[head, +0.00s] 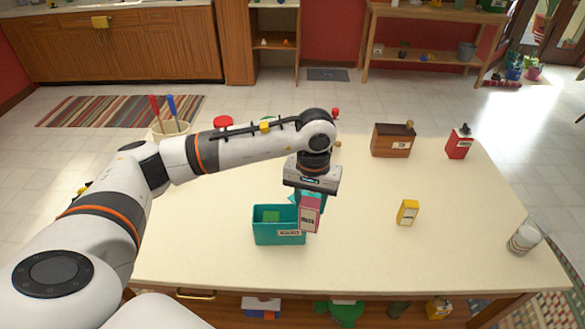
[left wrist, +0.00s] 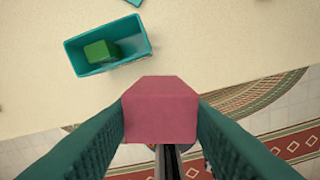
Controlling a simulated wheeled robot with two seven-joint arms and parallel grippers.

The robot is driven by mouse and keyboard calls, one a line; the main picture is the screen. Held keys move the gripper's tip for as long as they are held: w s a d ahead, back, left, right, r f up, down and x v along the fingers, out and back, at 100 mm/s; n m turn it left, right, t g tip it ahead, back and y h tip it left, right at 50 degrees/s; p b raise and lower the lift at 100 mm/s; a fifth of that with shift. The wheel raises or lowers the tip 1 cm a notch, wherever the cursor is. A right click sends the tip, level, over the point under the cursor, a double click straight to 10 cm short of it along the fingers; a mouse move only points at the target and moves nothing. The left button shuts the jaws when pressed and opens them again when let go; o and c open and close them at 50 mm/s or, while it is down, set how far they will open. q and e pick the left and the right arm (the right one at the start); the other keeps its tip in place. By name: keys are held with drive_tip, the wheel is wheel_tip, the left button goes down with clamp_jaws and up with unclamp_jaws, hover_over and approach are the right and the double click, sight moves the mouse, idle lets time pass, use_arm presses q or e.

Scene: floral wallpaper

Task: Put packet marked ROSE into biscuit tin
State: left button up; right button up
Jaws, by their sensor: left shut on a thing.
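My left gripper (head: 309,196) is shut on a pink packet (head: 309,216) with a pale label too small to read. The packet also shows between the teal fingers in the left wrist view (left wrist: 160,112). The teal biscuit tin (head: 264,238) stands open on the table, with a label on its front, and shows in the left wrist view (left wrist: 118,67). A green packet (head: 271,216) lies inside it. The held packet is at the tin's right end in the head view and overlaps it there; in the left wrist view it appears apart from the tin. My right gripper is not in view.
A yellow packet (head: 407,212) stands to the right on the table (head: 360,255). A wooden box (head: 392,141) and a red container (head: 458,144) stand at the back right, a glass (head: 523,239) at the right edge. A utensil pot (head: 170,129) is back left.

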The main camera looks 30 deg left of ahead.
use_arm(q)
drive_tip(key=w+a+f+n+p, duration=0.25)
drive_tip(key=w+a+n, duration=0.2)
drive_tip(key=a, duration=0.35)
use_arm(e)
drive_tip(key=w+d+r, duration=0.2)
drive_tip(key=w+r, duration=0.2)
use_arm(q)
wheel_tip(320, 180, down, 9)
drive_tip(key=m+b, duration=0.1)
drive_tip(key=b, duration=0.6)
drive_tip(key=shift+w, duration=0.35)
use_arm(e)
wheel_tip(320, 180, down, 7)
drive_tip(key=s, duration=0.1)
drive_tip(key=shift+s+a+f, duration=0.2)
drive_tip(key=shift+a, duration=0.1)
use_arm(q)
drive_tip(key=shift+a+r, duration=0.1)
drive_tip(key=shift+f, duration=0.2)
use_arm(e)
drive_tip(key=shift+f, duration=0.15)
use_arm(q)
drive_tip(key=shift+f+b, duration=2.25)
drive_tip(key=shift+b, duration=0.05)
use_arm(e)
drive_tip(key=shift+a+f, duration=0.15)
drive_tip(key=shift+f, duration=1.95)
